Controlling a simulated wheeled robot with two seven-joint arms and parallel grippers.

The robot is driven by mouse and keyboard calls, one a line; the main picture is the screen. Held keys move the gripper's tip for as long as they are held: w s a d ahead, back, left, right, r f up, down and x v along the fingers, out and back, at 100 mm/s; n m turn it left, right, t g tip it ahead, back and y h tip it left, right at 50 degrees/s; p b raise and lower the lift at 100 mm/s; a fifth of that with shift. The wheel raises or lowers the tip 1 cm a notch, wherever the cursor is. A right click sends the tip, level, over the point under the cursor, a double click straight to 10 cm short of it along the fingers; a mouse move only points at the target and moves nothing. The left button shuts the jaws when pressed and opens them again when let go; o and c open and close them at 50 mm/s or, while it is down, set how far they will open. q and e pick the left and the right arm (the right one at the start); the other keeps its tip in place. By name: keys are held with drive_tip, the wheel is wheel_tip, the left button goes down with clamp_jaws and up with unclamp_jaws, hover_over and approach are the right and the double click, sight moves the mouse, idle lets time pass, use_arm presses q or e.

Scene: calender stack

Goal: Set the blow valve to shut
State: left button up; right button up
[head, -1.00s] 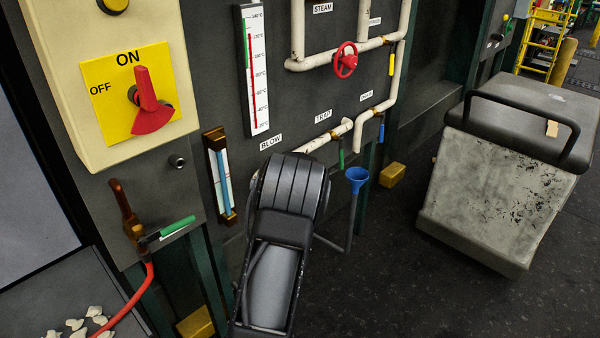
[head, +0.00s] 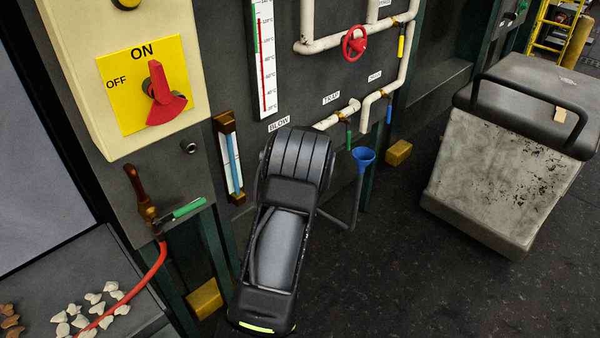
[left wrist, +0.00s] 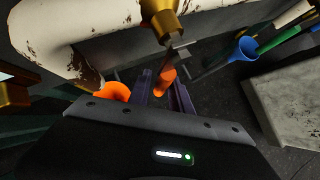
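In the head view the "BLOW" label (head: 279,124) is on the dark wall panel, and my left arm hides what lies below it. In the left wrist view a brass valve body (left wrist: 164,24) joins a worn white pipe (left wrist: 52,35) at the top. An orange handle (left wrist: 165,78) hangs below it, and I take this for the blow valve. My left gripper (left wrist: 163,88) has its two dark fingers apart, one on each side of the orange handle. I cannot tell whether they touch it. My right gripper is in neither view.
A blue funnel (head: 364,157) on a bent pipe stands right of my arm. A red handwheel (head: 355,43) is above. A red hose (head: 153,278) and a green-handled valve (head: 186,209) are at the left. A grey bin (head: 500,165) stands on the floor.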

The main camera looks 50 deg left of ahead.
use_arm(q)
drive_tip(key=shift+o, duration=1)
drive_tip(key=shift+r, duration=0.1)
drive_tip(key=shift+d+r, duration=0.2)
drive_tip(key=shift+r, duration=0.1)
drive_tip(key=v, duration=0.7)
drive_tip(key=shift+b, duration=0.35)
drive_tip(key=shift+s, duration=0.1)
